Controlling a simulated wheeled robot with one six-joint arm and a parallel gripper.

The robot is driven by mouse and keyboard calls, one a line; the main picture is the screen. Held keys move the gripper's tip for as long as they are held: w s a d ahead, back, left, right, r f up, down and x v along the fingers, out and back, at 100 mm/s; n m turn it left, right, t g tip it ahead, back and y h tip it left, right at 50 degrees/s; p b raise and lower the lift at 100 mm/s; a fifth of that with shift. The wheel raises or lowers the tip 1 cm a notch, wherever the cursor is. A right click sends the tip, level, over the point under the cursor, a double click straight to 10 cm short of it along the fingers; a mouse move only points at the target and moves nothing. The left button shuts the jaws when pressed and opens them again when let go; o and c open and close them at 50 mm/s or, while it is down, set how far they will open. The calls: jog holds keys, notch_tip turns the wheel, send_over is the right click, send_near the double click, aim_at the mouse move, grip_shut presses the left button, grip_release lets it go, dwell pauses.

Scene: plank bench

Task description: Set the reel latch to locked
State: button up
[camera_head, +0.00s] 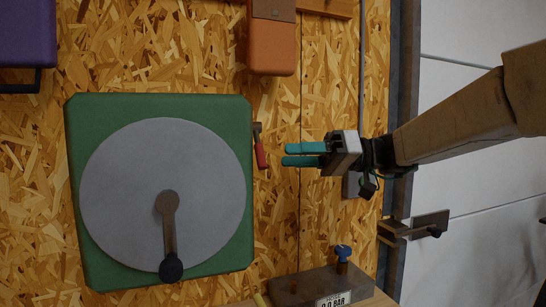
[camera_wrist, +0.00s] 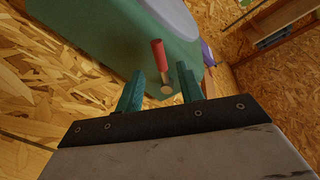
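The reel is a green box (camera_head: 90,120) with a large grey disc (camera_head: 120,180) and a dark crank with a black knob (camera_head: 171,268) on its face. The latch (camera_head: 261,155) is a short red-handled lever on the box's right side, its red grip pointing down in the head view. The red handle also shows in the wrist view (camera_wrist: 159,56), in line with the gap between the fingers. My gripper (camera_head: 286,154) has teal fingers pointing left at the latch, a small gap short of it. In the wrist view my gripper (camera_wrist: 160,72) is open and empty. No lock marking is readable.
An orange box (camera_head: 272,48) hangs above right of the reel, and a purple case (camera_head: 27,35) is at upper left. A grey block with a blue knob and a "0.0 BAR" label (camera_head: 325,285) stands below my gripper. The chipboard wall around my fingers is clear.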

aim_at(259, 149)
jog(key=a, duration=0.5)
jog(key=shift+s, duration=0.15)
jog(key=shift+c, duration=0.4)
grip_shut()
